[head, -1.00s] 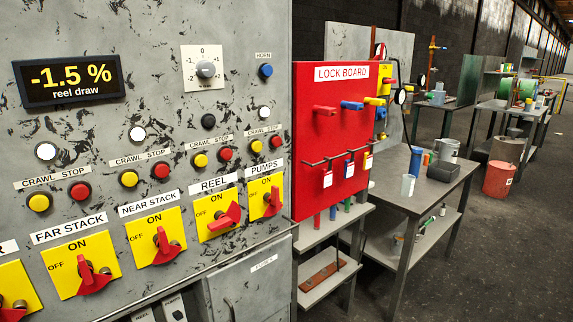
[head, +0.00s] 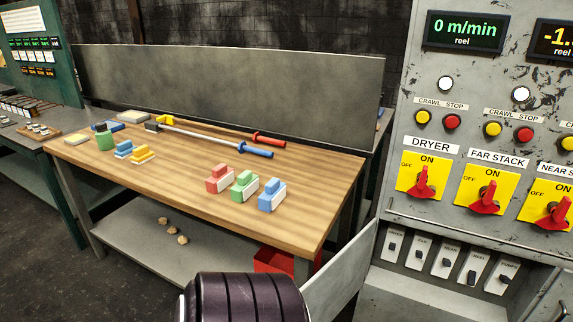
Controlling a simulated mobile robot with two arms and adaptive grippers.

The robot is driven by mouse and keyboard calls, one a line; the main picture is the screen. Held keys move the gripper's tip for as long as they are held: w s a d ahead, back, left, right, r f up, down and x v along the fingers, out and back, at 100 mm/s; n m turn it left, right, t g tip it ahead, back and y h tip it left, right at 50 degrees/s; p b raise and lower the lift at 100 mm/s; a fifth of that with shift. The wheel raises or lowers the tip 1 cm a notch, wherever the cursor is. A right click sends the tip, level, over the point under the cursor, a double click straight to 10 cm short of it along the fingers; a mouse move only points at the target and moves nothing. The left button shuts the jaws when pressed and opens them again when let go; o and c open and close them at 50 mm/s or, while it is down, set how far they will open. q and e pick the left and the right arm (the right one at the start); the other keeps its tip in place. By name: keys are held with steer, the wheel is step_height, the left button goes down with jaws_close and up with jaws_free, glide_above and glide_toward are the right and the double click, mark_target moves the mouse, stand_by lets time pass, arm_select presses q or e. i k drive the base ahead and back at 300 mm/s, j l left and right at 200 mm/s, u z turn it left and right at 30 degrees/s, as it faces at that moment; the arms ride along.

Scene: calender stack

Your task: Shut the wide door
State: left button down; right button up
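The grey wide door (head: 343,274) stands open at the left edge of the control cabinet (head: 440,130), swung out toward the bench. Its lower part runs out of the picture. The open compartment (head: 425,291) beside it shows a row of labelled breaker switches (head: 447,258) and a bare grey ledge. A dark ribbed part of my own arm rises at the bottom centre, close to the door's outer edge and covering what lies behind it. Neither gripper shows in the head view.
A wooden-topped bench (head: 300,170) stands left of the cabinet, with coloured blocks, long-handled tools and a green pot (head: 104,138) on it. A red bin (head: 275,260) sits below it. Selector switches (head: 424,182) stick out above the compartment.

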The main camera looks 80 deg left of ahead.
mark_target(325, 295)
steer(key=k+j, duration=0.15)
steer(key=j, duration=0.2)
steer(key=k+j, duration=0.1)
steer(key=j, duration=0.25)
steer(key=k+j, duration=0.15)
steer(key=j, duration=0.2)
steer(key=k+j, duration=0.15)
steer(key=j, duration=0.15)
steer(key=k+j+u, duration=0.1)
steer(key=j, duration=0.75)
steer(key=i+j, duration=0.1)
steer(key=j, duration=0.4)
